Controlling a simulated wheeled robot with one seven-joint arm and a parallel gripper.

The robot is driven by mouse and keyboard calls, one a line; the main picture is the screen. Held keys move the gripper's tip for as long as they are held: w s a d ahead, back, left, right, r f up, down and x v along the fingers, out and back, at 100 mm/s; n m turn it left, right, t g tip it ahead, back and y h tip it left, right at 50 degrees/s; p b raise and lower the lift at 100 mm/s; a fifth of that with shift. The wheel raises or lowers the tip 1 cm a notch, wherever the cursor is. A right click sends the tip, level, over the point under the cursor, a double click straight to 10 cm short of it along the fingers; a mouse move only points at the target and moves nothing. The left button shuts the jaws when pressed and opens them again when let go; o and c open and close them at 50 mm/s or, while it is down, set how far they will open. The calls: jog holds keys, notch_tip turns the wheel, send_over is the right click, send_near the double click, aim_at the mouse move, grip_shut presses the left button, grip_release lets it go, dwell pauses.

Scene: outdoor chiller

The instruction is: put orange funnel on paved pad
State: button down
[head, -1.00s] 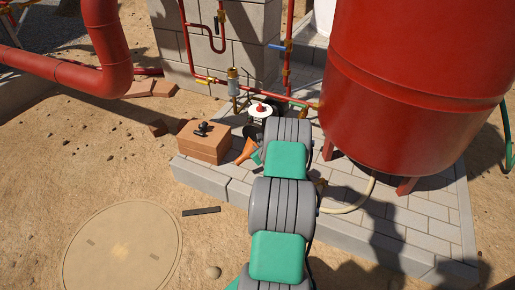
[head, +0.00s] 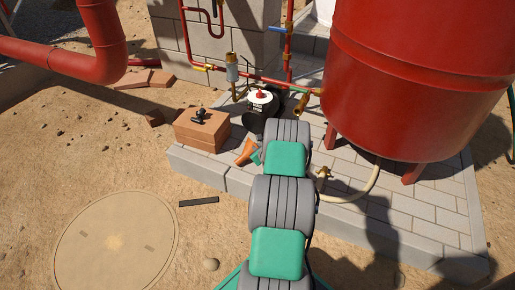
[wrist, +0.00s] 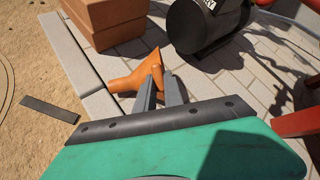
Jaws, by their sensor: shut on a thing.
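The orange funnel (wrist: 134,80) is in the wrist view between the tips of my gripper (wrist: 160,85), which is shut on it. In the head view the funnel (head: 245,152) shows only partly, beside my arm, which hides most of my gripper. The paved pad (head: 390,205) of grey blocks lies under and around it; it also shows in the wrist view (wrist: 235,75). I cannot tell whether the funnel touches the pad.
A stack of orange-brown bricks (head: 203,131) with a black valve on top stands left of the funnel. A black cylinder (wrist: 208,22) is just behind it. A large red tank (head: 415,80) stands to the right. A hose (head: 355,192) curves over the pad.

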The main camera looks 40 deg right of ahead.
jog(key=c, duration=1.4)
grip_release()
jog(key=shift+o, duration=0.2)
jog(key=shift+s, duration=0.1)
jog(key=p+v, duration=0.3)
jog(key=v, duration=0.4)
jog(key=shift+s+a+r+p, duration=0.15)
jog(key=shift+s+r+p, duration=0.1)
jog(key=shift+p, duration=0.1)
